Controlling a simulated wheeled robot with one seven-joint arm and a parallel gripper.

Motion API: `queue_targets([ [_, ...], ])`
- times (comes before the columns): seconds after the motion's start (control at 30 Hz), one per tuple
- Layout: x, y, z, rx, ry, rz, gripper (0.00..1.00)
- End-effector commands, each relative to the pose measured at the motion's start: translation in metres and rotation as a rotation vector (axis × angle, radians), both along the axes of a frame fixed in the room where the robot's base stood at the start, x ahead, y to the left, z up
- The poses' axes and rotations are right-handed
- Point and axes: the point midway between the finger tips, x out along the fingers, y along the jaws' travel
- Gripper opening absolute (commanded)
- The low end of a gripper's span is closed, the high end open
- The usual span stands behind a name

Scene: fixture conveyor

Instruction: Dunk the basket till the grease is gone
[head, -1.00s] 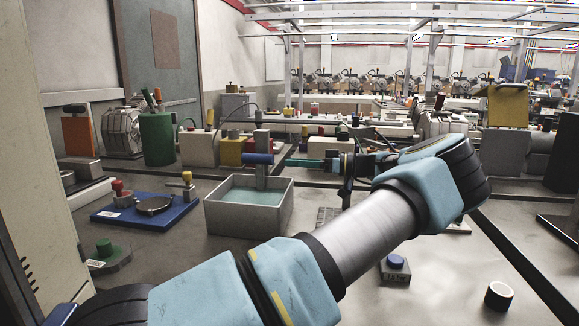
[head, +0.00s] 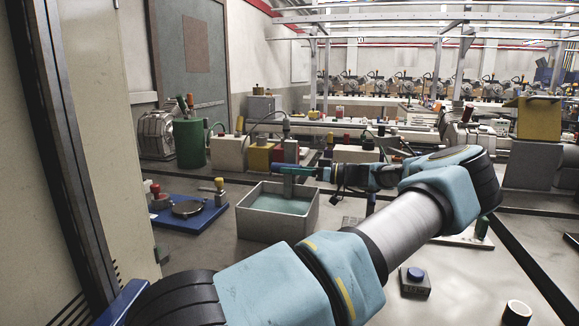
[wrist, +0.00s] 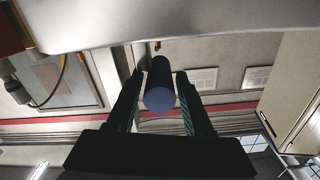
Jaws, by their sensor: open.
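A grey open tank (head: 258,222) holds pale green liquid (head: 281,204). An upright grey-green post (head: 290,152) rises from it; a basket body is not visible, and I cannot tell whether it is under the liquid. A dark blue cylindrical handle (wrist: 160,98) lies between my two fingers in the wrist view, with gaps on both sides. My gripper (head: 285,170) is open above the tank, its teal fingers reaching in from the right at the post. The fingers partly hide the handle in the head view.
A blue plate (head: 183,218) with a dark round disc and knobs lies left of the tank. A green canister (head: 189,143) and several boxes stand behind.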

Motion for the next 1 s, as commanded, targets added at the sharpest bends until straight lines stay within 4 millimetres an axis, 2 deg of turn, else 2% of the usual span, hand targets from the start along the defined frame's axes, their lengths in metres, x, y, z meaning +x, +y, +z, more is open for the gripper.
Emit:
queue_targets([
  [0.13,0.0016,0.0087,0.0002,0.0,0.0,0.001,0.52],
  [0.4,0.0019,0.0095,-0.0005,0.0,0.0,0.0,0.52],
  [0.87,0.0017,0.0091,-0.0003,0.001,0.0,0.0,0.01],
  [1.0,0.0017,0.0091,-0.0002,0.001,0.0,0.0,0.0],
])
